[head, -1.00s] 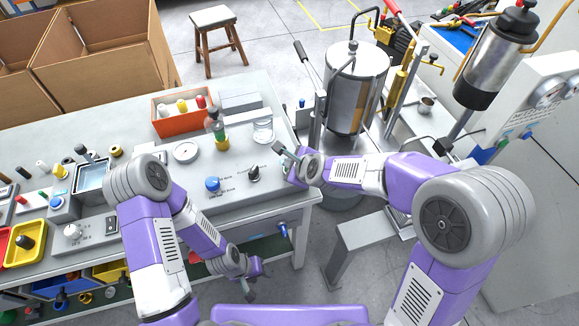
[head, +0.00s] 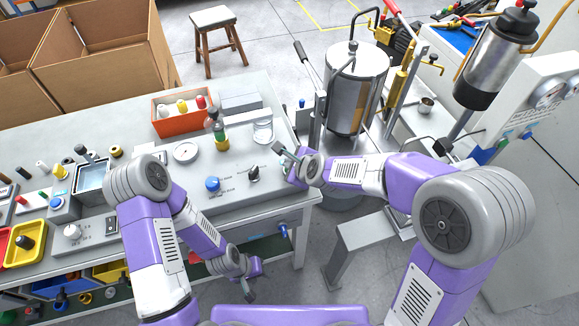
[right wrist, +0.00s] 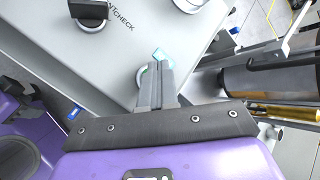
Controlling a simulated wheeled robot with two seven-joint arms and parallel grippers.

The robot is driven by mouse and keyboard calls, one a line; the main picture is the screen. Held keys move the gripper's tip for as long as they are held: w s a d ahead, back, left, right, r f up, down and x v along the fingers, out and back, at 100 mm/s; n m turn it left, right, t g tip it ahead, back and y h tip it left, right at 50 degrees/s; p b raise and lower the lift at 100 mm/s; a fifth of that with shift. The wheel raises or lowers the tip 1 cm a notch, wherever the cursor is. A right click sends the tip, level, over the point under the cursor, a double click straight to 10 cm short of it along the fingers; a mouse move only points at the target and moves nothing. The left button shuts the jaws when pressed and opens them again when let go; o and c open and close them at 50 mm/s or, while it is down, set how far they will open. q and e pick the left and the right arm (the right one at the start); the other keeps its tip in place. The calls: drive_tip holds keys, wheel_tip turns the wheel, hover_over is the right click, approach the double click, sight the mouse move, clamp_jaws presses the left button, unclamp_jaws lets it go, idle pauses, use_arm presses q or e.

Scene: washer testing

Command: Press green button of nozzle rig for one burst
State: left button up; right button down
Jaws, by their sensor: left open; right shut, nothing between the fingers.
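The nozzle rig is a light grey panel (head: 207,173) on the bench, with a gauge (head: 186,152), a blue knob (head: 212,184) and a black knob (head: 253,173). My right gripper (head: 281,149) is shut and empty over the rig's right end. In the right wrist view its closed fingers (right wrist: 156,78) cover part of a pale ring; a teal-green piece (right wrist: 163,57), which may be the green button, shows just beyond the tips. I cannot tell whether they touch. No green button shows clearly in the head view. My left gripper (head: 254,281) is open and empty, low before the bench.
An orange bin (head: 181,125) sits farther back. A steel tank (head: 356,90) stands close right of the bench. Trays and small parts fill the bench's left side.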

drive_tip(key=shift+f, duration=0.1)
idle(0.4)
drive_tip(key=shift+s+f+b, duration=0.1)
drive_tip(key=shift+f+b, duration=0.3)
drive_tip(key=shift+b, duration=0.05)
drive_tip(key=shift+d+r+p, duration=0.1)
drive_tip(key=shift+r+p, duration=0.15)
drive_tip(key=shift+p, duration=0.15)
wheel_tip(320, 180, up, 6)
drive_tip(key=p, duration=0.6)
drive_tip(key=shift+r, duration=0.2)
drive_tip(key=shift+f, duration=0.1)
